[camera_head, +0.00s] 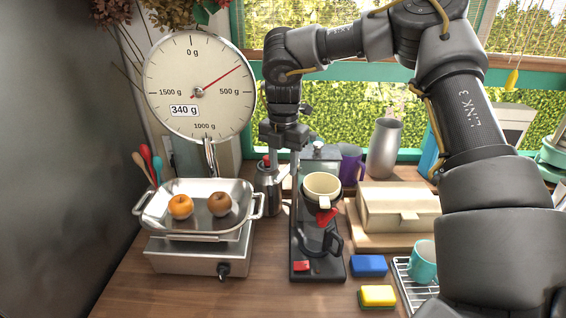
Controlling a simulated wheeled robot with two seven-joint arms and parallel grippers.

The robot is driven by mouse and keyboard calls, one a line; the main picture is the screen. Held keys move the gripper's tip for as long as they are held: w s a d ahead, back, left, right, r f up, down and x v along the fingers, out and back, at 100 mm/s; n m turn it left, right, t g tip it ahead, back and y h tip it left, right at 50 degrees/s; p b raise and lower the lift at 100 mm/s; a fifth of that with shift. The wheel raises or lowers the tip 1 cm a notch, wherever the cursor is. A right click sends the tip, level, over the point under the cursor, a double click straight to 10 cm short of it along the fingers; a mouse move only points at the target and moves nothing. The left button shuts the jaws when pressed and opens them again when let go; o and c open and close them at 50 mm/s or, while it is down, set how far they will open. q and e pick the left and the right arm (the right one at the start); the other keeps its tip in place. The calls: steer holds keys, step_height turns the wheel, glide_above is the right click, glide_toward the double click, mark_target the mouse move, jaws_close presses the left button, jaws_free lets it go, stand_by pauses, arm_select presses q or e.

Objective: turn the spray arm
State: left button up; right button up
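The coffee maker (318,268) stands upright on the counter near the middle, with a cream dripper cup (322,187) over a dark carafe (322,240). No spray arm can be clearly made out; the area at the top of the machine is partly covered by my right gripper. My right gripper (284,155) points down from the arm at the upper right, at the upper left of the coffee maker, above and left of the dripper. Its fingers overlap the machine's upright, so whether they touch or hold anything is unclear. My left gripper is out of view.
A dial scale (199,90) with two fruits in its pan (150,212) stands left. A metal pot (268,195) stands close by the gripper. A purple mug (351,163), metal vase (384,150), cream box (398,207), sponges (368,266) and teal cup (422,262) are right.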

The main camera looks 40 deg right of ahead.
steer(key=shift+r+p, duration=0.3)
steer(key=shift+r, duration=0.2)
step_height(320, 180, up, 4)
steer(key=p, duration=0.3)
steer(key=shift+f, duration=0.2)
step_height(320, 180, up, 2)
steer(key=shift+r+p, duration=0.2)
steer(key=shift+p, duration=0.7)
